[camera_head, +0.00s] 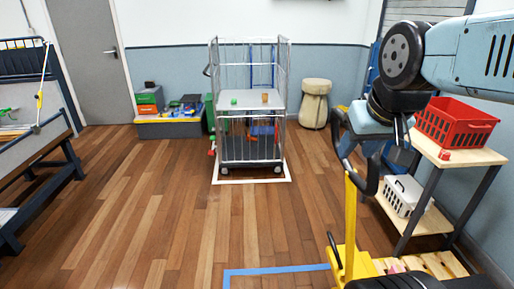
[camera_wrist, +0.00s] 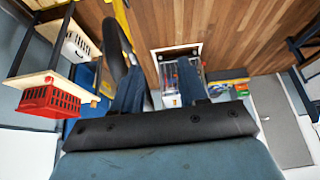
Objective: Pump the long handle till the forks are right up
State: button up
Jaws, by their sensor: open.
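The yellow pallet truck (camera_head: 349,225) stands at the lower right in the head view, with a tall yellow handle shaft topped by a black loop grip (camera_head: 372,172). The forks' height cannot be made out.
A wooden pallet (camera_head: 437,265) lies at the lower right. A shelf table (camera_head: 455,153) with a red crate (camera_head: 460,122) and a white basket (camera_head: 405,196) stands close on the right. A wire cage trolley (camera_head: 250,150) stands at the back. The middle floor is clear.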

jog(key=shift+o, duration=0.3)
jog(key=shift+o, duration=0.9)
jog(key=shift+w+a+r, duration=0.1)
jog(key=w+a+r+g+h, duration=0.1)
jog(key=w+a+g, duration=0.5)
jog(key=w+a, duration=1.25)
notch_tip(320, 180, down, 13)
jog(key=s+d, duration=0.1)
jog(key=shift+r, duration=0.2)
jog(key=shift+d, duration=0.1)
grip_shut()
